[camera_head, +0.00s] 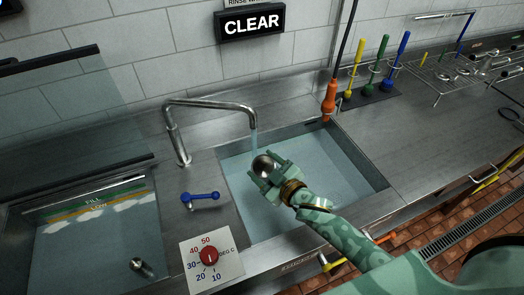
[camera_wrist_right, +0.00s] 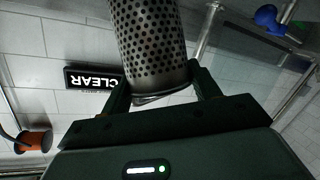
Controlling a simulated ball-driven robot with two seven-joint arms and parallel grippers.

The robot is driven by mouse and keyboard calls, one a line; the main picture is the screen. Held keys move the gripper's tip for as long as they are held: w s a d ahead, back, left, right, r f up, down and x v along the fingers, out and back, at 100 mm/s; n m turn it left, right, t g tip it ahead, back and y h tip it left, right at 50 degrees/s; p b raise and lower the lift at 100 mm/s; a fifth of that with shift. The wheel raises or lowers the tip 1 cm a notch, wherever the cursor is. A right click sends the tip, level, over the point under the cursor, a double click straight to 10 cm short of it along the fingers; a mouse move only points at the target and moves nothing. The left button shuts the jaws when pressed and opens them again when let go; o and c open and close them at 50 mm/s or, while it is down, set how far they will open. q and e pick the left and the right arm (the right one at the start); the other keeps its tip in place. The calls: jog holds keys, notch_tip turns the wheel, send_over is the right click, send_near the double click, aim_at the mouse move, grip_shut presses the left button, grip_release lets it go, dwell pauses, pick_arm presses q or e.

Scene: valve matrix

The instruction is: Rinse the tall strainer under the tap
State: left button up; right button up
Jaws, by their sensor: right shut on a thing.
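My right gripper (camera_head: 266,176) is over the sink basin and shut on the tall strainer (camera_head: 264,165), a metal cup shape seen under the tap's spout. In the right wrist view the strainer (camera_wrist_right: 152,45) is a dark perforated cylinder between the two fingers of the gripper (camera_wrist_right: 160,88). I cannot tell exactly where the water meets the strainer. My left gripper does not show.
The sink (camera_head: 350,160) holds water. A blue lever (camera_head: 200,197) and a temperature dial (camera_head: 209,257) sit left of it. A second water-filled basin (camera_head: 85,245) is at far left. An orange hanging handle (camera_head: 329,98) and coloured brushes (camera_head: 375,65) stand behind. A "CLEAR" sign (camera_head: 250,23) is on the wall.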

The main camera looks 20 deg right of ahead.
jog(key=shift+r, duration=0.1)
jog(key=shift+s+a+r+p, duration=0.1)
jog(key=shift+s+r+p, duration=0.15)
jog(key=shift+p, duration=0.2)
jog(key=s+r+p, duration=0.1)
jog(key=s+p, duration=0.1)
jog(key=s+a+r+p, duration=0.1)
jog(key=s+r+p, duration=0.1)
jog(key=shift+s+a+r+p, duration=0.15)
jog(key=shift+r+p, duration=0.05)
jog(key=shift+p, duration=0.15)
